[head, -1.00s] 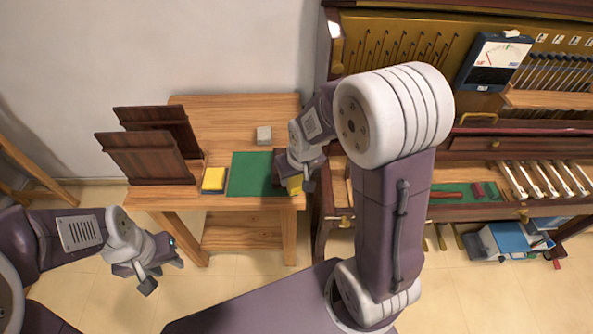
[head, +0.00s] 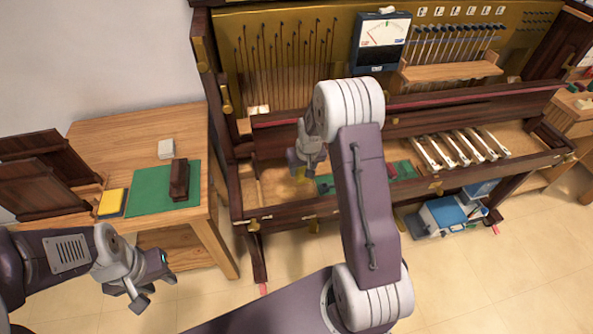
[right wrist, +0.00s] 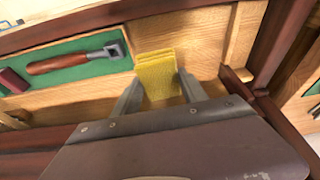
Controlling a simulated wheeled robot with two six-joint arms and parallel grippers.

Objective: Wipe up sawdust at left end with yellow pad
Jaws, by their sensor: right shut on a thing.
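The yellow pad (right wrist: 157,78) is between the fingers of my right gripper (right wrist: 158,90), which is shut on it. In the head view a little of the pad (head: 302,174) shows below my right gripper (head: 303,165), above the left part of the piano's key bed (head: 285,196). I cannot tell whether the pad touches the wood. I cannot make out sawdust clearly in either view. My left gripper (head: 152,290) is open and empty, low at the left.
A hammer-like tool (right wrist: 75,60) lies on green cloth beside the pad. A dark rail (right wrist: 285,40) borders the bed.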

